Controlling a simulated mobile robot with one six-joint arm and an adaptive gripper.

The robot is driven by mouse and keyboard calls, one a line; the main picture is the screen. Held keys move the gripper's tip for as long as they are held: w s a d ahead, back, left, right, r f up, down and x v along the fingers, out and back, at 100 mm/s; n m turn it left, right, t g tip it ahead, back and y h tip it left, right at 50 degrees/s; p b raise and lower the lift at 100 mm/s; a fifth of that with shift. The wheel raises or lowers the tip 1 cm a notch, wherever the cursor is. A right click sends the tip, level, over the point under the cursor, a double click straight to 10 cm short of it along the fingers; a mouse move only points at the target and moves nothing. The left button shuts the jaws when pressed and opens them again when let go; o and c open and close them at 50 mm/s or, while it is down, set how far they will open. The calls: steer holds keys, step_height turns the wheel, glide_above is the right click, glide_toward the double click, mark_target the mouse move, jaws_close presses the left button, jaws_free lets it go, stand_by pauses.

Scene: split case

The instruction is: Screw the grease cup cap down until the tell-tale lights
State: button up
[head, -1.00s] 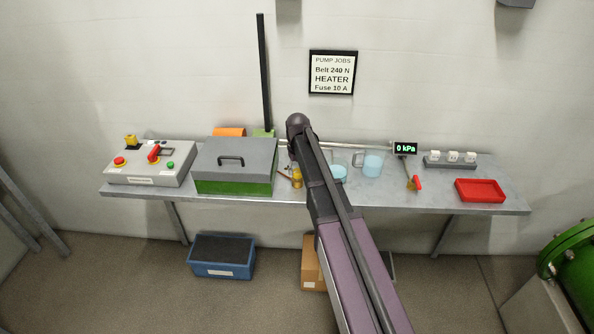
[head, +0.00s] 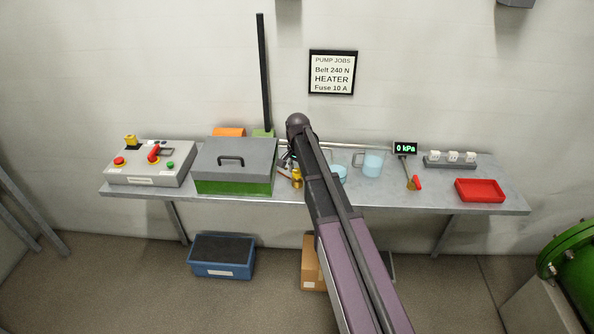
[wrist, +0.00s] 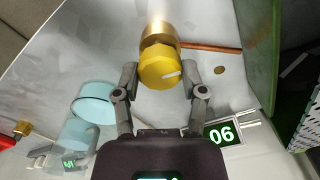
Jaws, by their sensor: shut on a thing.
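The yellow grease cup cap (wrist: 158,72), with a white mark on its face, sits against a brass body (wrist: 157,34) in the wrist view. My gripper (wrist: 161,76) is shut on the cap, one finger on each side. In the head view the small yellow and brass grease cup (head: 297,179) stands on the bench right of the green case, and my arm hides most of my gripper. A display (wrist: 222,133) near the gripper reads 06 in the wrist view. I cannot make out a lit tell-tale.
The grey-lidded green case (head: 235,183) stands close left of the cup. A copper pipe (wrist: 210,47) runs beside the cup. Light blue vessels (head: 372,164) stand to the right, then a 0 kPa gauge (head: 405,149) and a red tray (head: 480,190).

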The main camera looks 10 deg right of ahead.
steer(key=shift+s+m, duration=0.1)
steer(key=shift+m, duration=0.4)
steer(key=o, duration=1.1)
steer(key=shift+o, duration=0.2)
steer(key=shift+n, duration=0.6)
